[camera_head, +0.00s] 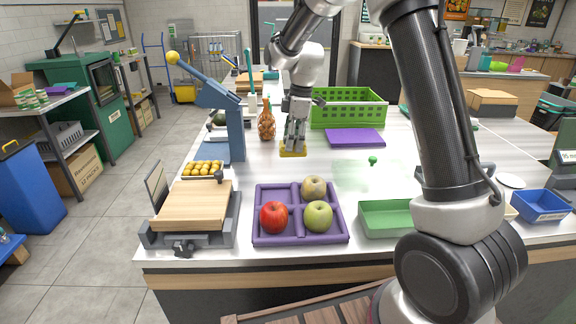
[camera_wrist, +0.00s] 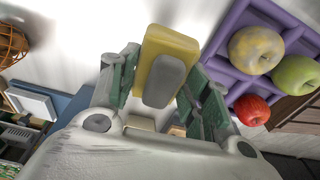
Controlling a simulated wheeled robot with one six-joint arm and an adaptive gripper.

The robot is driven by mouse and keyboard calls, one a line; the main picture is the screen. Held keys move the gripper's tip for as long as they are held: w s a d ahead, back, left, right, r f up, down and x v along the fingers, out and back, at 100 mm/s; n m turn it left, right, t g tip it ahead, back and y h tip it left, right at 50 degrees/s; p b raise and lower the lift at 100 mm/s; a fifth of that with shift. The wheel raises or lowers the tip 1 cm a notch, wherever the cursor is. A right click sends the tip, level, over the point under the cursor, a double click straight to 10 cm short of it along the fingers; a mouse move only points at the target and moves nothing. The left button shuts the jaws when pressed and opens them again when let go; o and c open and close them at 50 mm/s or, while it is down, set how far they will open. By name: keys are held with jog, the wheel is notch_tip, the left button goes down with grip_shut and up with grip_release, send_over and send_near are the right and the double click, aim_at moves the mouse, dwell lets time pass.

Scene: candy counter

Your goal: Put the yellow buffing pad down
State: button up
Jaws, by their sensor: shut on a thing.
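The yellow buffing pad (camera_head: 293,153) is a yellow block with a grey part, held at the lower end of my gripper (camera_head: 294,147). It is over the white counter, behind the purple divided tray (camera_head: 254,226). In the wrist view the pad (camera_wrist: 157,41) sits between the two green-lined fingers of my gripper (camera_wrist: 164,85), with its grey part facing the camera. The fingers are shut on it. The pad is low, close to the counter top; I cannot tell whether it touches.
The tray holds a red apple (camera_head: 273,216), a green apple (camera_head: 319,216) and a yellowish apple (camera_head: 314,187). A blue lever press (camera_head: 234,135) and amber bottle (camera_head: 266,124) stand left. A purple mat (camera_head: 355,138) and green crate (camera_head: 378,115) lie behind right. Counter right of the pad is mostly clear.

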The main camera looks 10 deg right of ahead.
notch_tip(320, 180, down, 7)
jog(key=shift+f, duration=0.2)
dwell(0.3)
jog(key=o, duration=1.1)
jog(key=shift+f, duration=0.1)
jog(key=shift+o, duration=0.2)
